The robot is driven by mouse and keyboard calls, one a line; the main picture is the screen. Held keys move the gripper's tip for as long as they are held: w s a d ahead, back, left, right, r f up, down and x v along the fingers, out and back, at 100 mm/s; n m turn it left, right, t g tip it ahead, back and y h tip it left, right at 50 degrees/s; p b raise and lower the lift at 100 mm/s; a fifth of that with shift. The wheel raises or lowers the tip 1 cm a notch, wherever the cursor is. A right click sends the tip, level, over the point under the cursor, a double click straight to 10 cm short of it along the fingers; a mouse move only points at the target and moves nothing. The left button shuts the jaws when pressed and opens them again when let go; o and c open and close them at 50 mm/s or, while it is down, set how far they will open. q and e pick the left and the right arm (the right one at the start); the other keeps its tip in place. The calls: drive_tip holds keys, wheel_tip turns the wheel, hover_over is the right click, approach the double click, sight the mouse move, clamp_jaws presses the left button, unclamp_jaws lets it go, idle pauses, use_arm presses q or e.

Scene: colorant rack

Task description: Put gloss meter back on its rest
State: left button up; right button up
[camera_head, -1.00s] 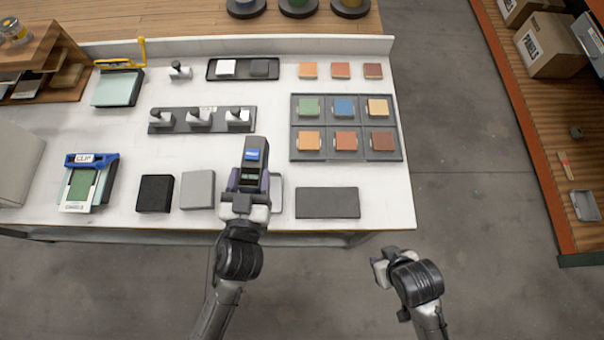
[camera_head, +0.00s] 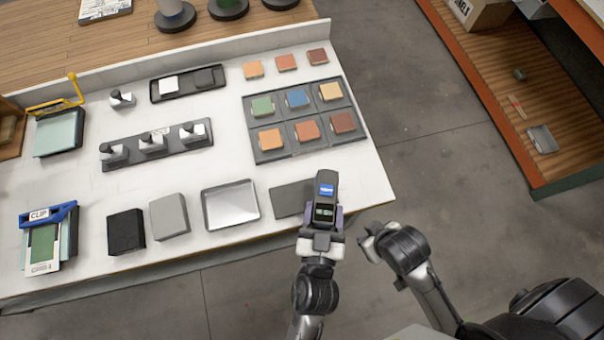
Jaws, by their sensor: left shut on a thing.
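The gloss meter (camera_head: 325,189) is a dark handheld block with a blue label and a small display. My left gripper (camera_head: 321,224) is shut on its near end and holds it at the table's front edge. A flat dark grey pad (camera_head: 290,200) lies on the table there, and the meter covers its right part in the picture. I cannot tell whether the meter touches the pad. No other rest for the meter is clearly marked. My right gripper (camera_head: 370,240) is off the table's front edge, to the right of the left one; its fingers are too unclear to read.
A silver tray (camera_head: 230,206) lies left of the pad, then a grey block (camera_head: 169,217) and a black block (camera_head: 126,232). A dark rack of coloured tiles (camera_head: 300,140) stands behind the pad. The white table's right front corner (camera_head: 372,185) is bare.

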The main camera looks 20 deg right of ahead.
use_arm(q)
drive_tip(key=shift+w+a+f+b, duration=0.3)
drive_tip(key=shift+w+a+f, duration=0.1)
drive_tip(key=shift+w+f, duration=0.8)
drive_tip(key=shift+w+a+f+b, duration=0.4)
drive_tip(key=shift+w+f, duration=0.45)
drive_tip(key=shift+f, duration=0.6)
drive_tip(key=shift+w+a+f+b, duration=0.2)
drive_tip(key=shift+w+a+f, duration=0.25)
drive_tip(key=shift+w+f, duration=0.75)
drive_tip(key=shift+s+f, duration=0.15)
drive_tip(key=shift+f, duration=0.05)
drive_tip(key=o, duration=1.3)
drive_tip(key=shift+f, duration=0.1)
drive_tip(key=shift+s+r, duration=0.1)
drive_tip(key=shift+r, duration=0.1)
drive_tip(key=shift+b+v, duration=0.7)
drive_tip(key=shift+v, duration=5.25)
